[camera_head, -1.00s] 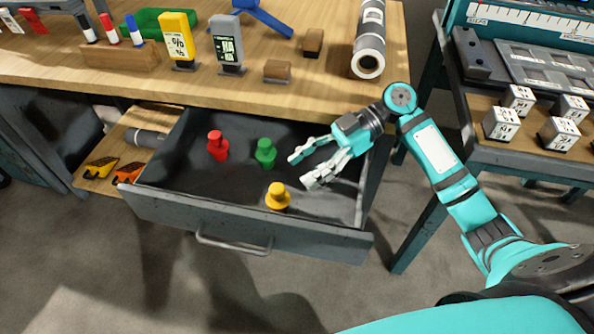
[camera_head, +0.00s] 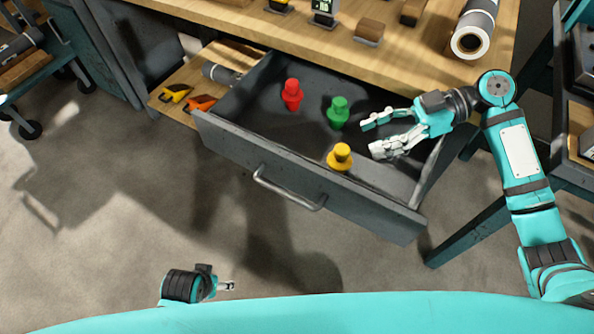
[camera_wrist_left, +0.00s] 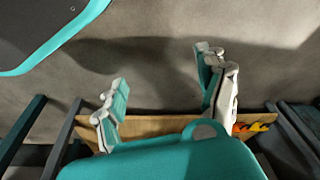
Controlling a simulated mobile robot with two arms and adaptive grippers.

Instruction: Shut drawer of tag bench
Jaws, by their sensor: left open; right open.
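The grey drawer (camera_head: 330,194) of the wooden-topped bench (camera_head: 400,40) is pulled out, with a bar handle (camera_head: 288,190) on its front. It holds a red peg-like piece (camera_head: 291,95), a green one (camera_head: 337,112) and a yellow one (camera_head: 340,157). My right gripper (camera_head: 374,137) is open and empty, over the drawer's right part, near the green and yellow pieces. My left gripper (camera_head: 228,286) is low at the bottom of the head view, apart from the drawer. Its fingers are spread and empty in the left wrist view (camera_wrist_left: 160,90).
A low shelf (camera_head: 170,95) left of the drawer holds yellow and orange tools (camera_head: 187,98) and a grey roll (camera_head: 220,74). A wheeled cart (camera_head: 40,75) stands far left. Another bench (camera_head: 575,120) is at the right. The floor before the drawer is clear.

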